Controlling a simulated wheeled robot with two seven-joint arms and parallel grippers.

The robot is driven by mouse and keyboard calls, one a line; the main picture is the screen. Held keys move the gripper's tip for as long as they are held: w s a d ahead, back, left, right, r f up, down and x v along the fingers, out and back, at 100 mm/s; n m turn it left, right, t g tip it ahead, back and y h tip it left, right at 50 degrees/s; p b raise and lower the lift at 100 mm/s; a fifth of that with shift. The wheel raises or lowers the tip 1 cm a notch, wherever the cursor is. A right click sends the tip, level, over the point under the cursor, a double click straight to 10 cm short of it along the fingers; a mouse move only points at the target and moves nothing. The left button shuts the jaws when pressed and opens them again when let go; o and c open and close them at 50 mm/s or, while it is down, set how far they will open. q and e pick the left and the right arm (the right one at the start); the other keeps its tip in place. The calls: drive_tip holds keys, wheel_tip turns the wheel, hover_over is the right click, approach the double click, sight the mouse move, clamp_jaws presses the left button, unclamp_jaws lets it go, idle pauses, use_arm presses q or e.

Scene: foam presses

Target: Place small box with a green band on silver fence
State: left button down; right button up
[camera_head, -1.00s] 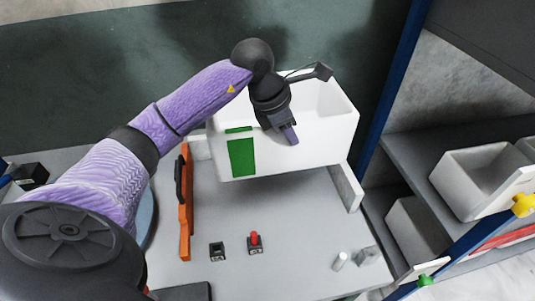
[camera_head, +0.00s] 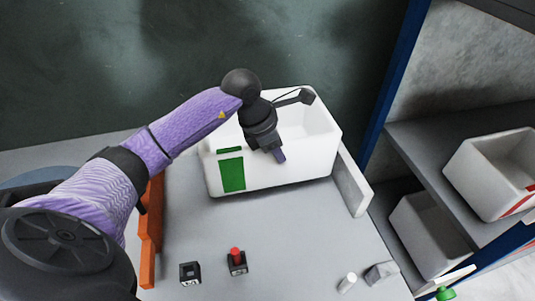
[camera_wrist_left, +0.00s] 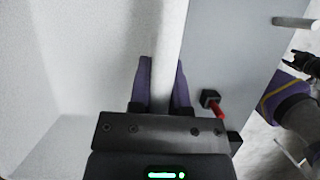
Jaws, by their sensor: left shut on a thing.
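The white open box with a green band (camera_head: 232,174) is at the back of the grey work table in the head view. My left gripper (camera_head: 280,156) is shut on its near wall, right of the green band. In the left wrist view the purple fingers (camera_wrist_left: 162,85) straddle the box wall (camera_wrist_left: 168,45), one inside and one outside. The box looks upright, low over or on the table; contact underneath is hidden. A pale upright fence panel (camera_head: 354,185) stands just right of the box; I cannot tell whether it is the silver fence. My right gripper is not clearly seen.
An orange rail (camera_head: 151,235) runs along the table's left side. A red button (camera_head: 236,259) and a small black block (camera_head: 190,272) stand in front of the box. Small grey pieces (camera_head: 381,272) lie front right. Shelves with white bins (camera_head: 490,170) and a blue post stand right.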

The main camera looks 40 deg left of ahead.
use_arm(q)
wheel_tip(320, 180, down, 5)
drive_tip(key=shift+r+b, duration=0.2)
drive_tip(key=shift+b, duration=0.25)
drive_tip(key=c, duration=0.6)
unclamp_jaws()
drive_tip(key=p+v, duration=0.2)
drive_tip(key=v, duration=0.9)
drive_tip(key=shift+a+r+p, duration=0.1)
drive_tip(key=shift+p, duration=0.2)
drive_tip(key=shift+s+a+r, duration=0.1)
drive_tip(key=shift+s+r, duration=0.05)
drive_tip(key=shift+r, duration=0.25)
